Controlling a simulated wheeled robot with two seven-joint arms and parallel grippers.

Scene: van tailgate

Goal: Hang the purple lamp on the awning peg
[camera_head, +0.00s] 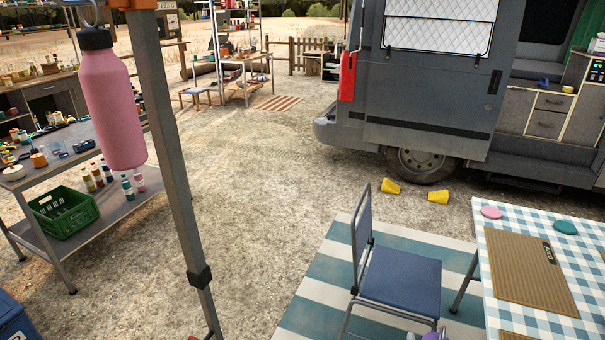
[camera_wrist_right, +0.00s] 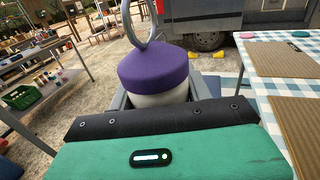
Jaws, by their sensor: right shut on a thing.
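The purple lamp (camera_wrist_right: 155,66) has a purple cap, a pale body below it and a large grey ring on top. It fills the middle of the right wrist view, upright. Its purple top (camera_head: 432,337) just shows at the bottom edge of the head view, in front of the blue chair. My right gripper (camera_wrist_right: 162,94) is shut on the lamp's pale body, one finger on each side. The lamp's lower part is hidden behind the gripper. The awning post (camera_head: 172,150) stands left of centre in the head view. I cannot make out a free peg. My left gripper is not in view.
A pink bottle (camera_head: 112,110) hangs by its ring beside the post. A blue chair (camera_head: 400,272) stands on a striped mat (camera_head: 330,262). A table with a checked cloth (camera_head: 510,240) is at right. A workbench (camera_head: 100,215) with a green crate (camera_head: 65,218) is at left.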

